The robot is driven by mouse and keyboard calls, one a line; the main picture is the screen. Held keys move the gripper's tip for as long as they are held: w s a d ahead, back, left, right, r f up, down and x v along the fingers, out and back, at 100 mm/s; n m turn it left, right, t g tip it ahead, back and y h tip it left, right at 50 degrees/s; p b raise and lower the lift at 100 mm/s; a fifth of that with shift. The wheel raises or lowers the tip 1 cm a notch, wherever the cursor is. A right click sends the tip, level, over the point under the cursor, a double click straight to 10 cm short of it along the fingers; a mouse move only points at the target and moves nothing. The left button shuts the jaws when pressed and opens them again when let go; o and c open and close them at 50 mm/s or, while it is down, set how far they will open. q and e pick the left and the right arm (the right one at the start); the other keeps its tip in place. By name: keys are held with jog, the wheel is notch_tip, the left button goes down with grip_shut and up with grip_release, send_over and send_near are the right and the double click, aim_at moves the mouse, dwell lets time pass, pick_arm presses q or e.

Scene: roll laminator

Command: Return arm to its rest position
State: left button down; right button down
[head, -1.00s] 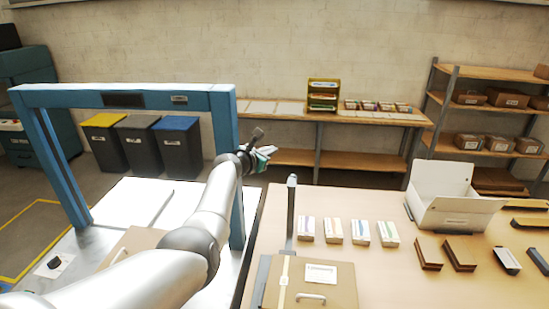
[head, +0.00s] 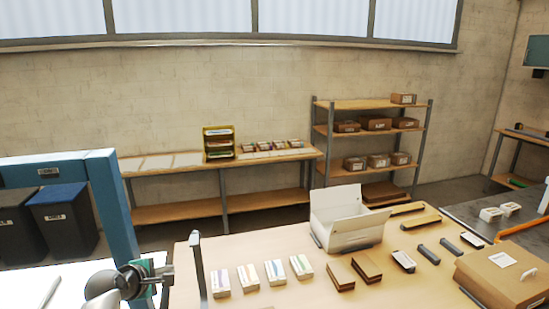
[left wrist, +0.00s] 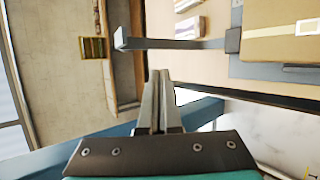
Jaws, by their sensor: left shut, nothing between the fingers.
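My left gripper (head: 165,278) shows at the lower left of the head view, beside the blue frame's post (head: 112,210) and left of the table. In the left wrist view its two fingers (left wrist: 160,74) lie together, with nothing between them. Only the end of my left arm is in the head view. My right arm and right gripper do not show.
A dark upright post (head: 197,265) stands at the table's left edge, close to my left gripper; it also shows in the wrist view (left wrist: 175,44). Several small packs (head: 248,278), a white open box (head: 346,238) and a cardboard box (head: 500,275) are on the table.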

pick_arm(q)
jog(key=s+d+f+m+g, duration=0.2)
jog(key=s+f+m, duration=0.15)
jog(key=s, duration=0.25)
jog(key=s+d+f+m+g, duration=0.1)
jog(key=s+d+f+m, duration=0.2)
jog(key=s+m, duration=0.25)
jog(key=s+d+m+g+y, duration=0.1)
jog(key=s+d+m+g, duration=0.15)
jog(key=s+m, duration=0.7)
jog(key=s+d+m+g+y, duration=0.1)
jog(key=s+d+m+g, duration=0.2)
jog(key=s, duration=1.4)
notch_tip(320, 180, down, 34)
jog(key=s+d+b, duration=0.1)
jog(key=s+b, duration=0.1)
jog(key=b, duration=1.1)
jog(key=s+a+f+b, duration=0.1)
jog(key=s+f+b, duration=0.2)
jog(key=s+f, duration=0.2)
jog(key=s+f+g+b, duration=0.1)
jog(key=s+f+b, duration=0.3)
jog(key=f, duration=0.7)
jog(key=s+a+f+b, duration=0.1)
jog(key=s+f+b, duration=0.2)
jog(key=s+f, duration=0.3)
notch_tip(320, 180, down, 3)
jog(key=shift+s+a+r+b, duration=0.15)
jog(key=shift+s+a+b, duration=0.1)
jog(key=shift+a+b, duration=0.1)
